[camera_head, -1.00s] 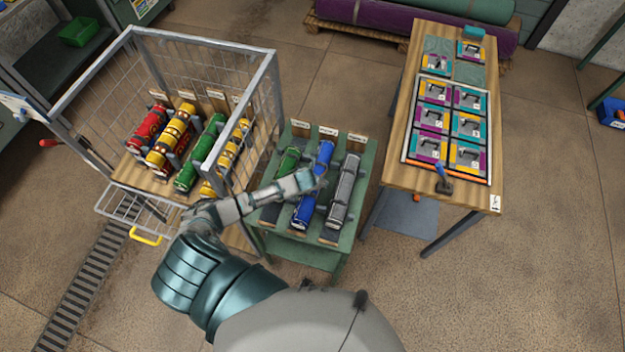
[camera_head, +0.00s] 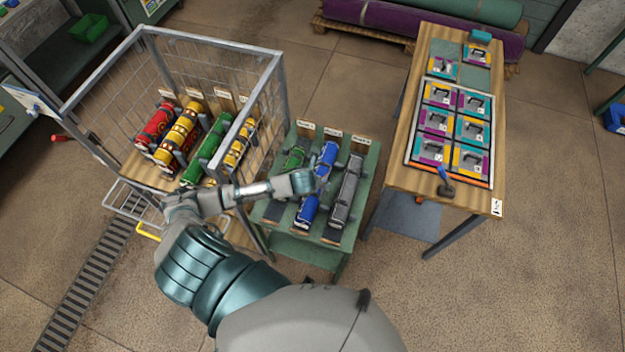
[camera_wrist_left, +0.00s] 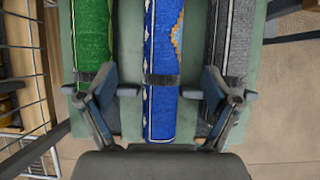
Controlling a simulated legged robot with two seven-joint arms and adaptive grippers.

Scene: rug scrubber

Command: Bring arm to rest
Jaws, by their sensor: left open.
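My left arm reaches over the small green stand (camera_head: 305,252), and its gripper (camera_head: 318,180) is above the stand's rolled rugs. In the left wrist view the gripper (camera_wrist_left: 160,92) is open and empty, with its fingers apart on either side of the blue roll (camera_wrist_left: 162,45). A green roll (camera_wrist_left: 92,40) lies to the left and a grey roll (camera_wrist_left: 230,45) to the right. In the head view my arm partly covers the blue roll (camera_head: 308,210) and the green roll. The grey roll (camera_head: 344,195) is clear. My right gripper is not in view.
A wire cart (camera_head: 205,42) with red, yellow and green rolls stands left of the stand. A wooden table (camera_head: 405,180) with a board of picture cards (camera_head: 450,130) stands to the right. Large rolls (camera_head: 420,20) lie on a pallet behind. The floor at lower right is clear.

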